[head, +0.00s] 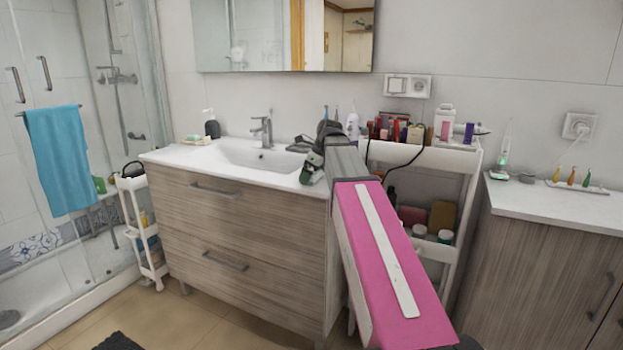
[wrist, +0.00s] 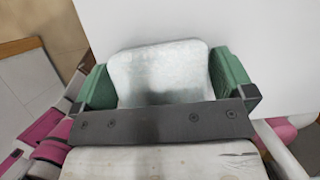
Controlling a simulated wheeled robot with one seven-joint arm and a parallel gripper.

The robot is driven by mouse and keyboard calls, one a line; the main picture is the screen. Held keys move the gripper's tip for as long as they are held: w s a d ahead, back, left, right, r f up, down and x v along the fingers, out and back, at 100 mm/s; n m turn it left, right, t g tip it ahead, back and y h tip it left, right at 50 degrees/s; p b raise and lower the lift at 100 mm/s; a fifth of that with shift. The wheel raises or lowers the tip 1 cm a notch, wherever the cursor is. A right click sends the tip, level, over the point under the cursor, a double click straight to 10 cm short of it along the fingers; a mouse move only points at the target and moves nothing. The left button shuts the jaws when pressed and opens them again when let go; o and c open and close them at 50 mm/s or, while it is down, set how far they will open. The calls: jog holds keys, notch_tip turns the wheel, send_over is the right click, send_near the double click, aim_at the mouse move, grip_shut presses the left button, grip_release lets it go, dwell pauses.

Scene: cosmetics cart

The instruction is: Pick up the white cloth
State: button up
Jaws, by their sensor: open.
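The white cloth (wrist: 160,72) is a pale, slightly textured rounded square in the wrist view. It lies against a smooth white surface. My gripper (wrist: 164,80) is open, with one green finger on the left and one on the right of the cloth. I cannot tell whether the fingers touch it. In the head view my gripper (head: 312,168) is over the right end of the white sink counter (head: 190,155). No cloth shows there; my gripper and arm cover that part of the counter.
The basin (head: 265,153) and faucet (head: 262,128) are left of my gripper. A soap bottle (head: 211,125) stands farther left. The white cart (head: 470,165), crowded with cosmetics, stands to the right behind my arm. A blue towel (head: 60,160) hangs on the shower door.

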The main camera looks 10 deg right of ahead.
jog(key=c, duration=0.7)
jog(key=shift+c, duration=0.2)
jog(key=shift+r, duration=0.45)
notch_tip(320, 180, up, 3)
jog(key=shift+w+r, duration=0.1)
jog(key=shift+r, duration=0.05)
jog(key=s+a+r, duration=0.6)
jog(key=a+r, duration=0.1)
jog(key=a, duration=0.3)
jog(key=shift+s, duration=0.15)
